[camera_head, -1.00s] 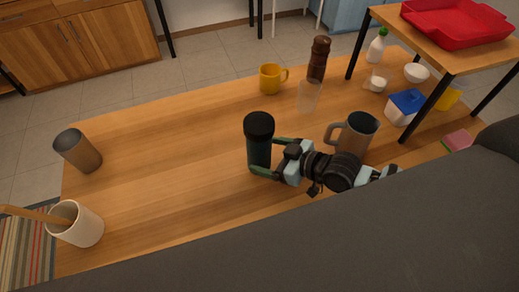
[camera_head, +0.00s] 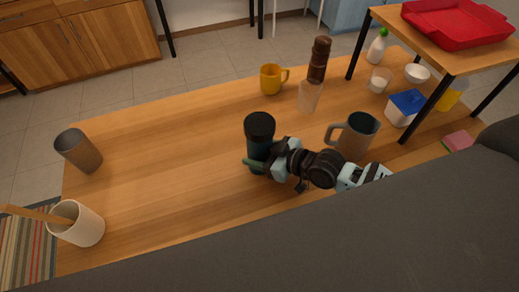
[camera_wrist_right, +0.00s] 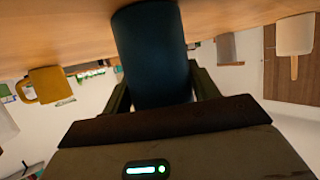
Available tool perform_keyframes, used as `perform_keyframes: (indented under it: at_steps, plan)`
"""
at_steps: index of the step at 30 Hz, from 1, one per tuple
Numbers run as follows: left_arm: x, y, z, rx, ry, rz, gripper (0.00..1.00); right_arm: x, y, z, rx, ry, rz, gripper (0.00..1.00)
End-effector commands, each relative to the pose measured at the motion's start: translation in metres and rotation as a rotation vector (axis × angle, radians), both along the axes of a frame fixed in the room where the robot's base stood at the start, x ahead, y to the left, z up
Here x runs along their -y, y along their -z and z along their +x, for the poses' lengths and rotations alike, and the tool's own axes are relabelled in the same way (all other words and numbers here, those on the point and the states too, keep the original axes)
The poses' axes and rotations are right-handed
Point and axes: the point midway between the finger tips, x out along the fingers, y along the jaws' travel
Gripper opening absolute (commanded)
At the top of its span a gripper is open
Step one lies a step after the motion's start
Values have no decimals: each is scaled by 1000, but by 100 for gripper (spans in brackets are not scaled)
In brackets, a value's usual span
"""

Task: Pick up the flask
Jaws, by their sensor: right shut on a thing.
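The flask (camera_head: 259,135) is a dark teal cylinder with a black lid, upright on the wooden table (camera_head: 170,165) in the head view. My right gripper (camera_head: 257,166) comes from the right and is shut on the flask, low on its body. In the right wrist view the flask (camera_wrist_right: 155,55) stands between the two fingers (camera_wrist_right: 158,90), which lie along its sides. I cannot tell whether its base is clear of the table. My left gripper is not in view.
A grey mug (camera_head: 357,136) stands just right of the flask, behind my right arm. A clear glass (camera_head: 309,98), a yellow mug (camera_head: 271,79) and a brown grinder (camera_head: 319,60) stand farther back. A grey cup (camera_head: 78,151) and white cup (camera_head: 84,226) stand left. The table's middle left is clear.

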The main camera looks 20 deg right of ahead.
Motion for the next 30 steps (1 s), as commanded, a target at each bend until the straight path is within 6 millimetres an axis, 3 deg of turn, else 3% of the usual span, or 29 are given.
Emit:
perform_keyframes:
  at_steps: [11,19,30]
  plan:
    - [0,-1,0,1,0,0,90,0,-8,1,4,0,2,29]
    - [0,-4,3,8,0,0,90,0,-40,1,8,-1,1,29]
    - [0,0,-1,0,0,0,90,26,-41,-73,-3,-1,-1,29]
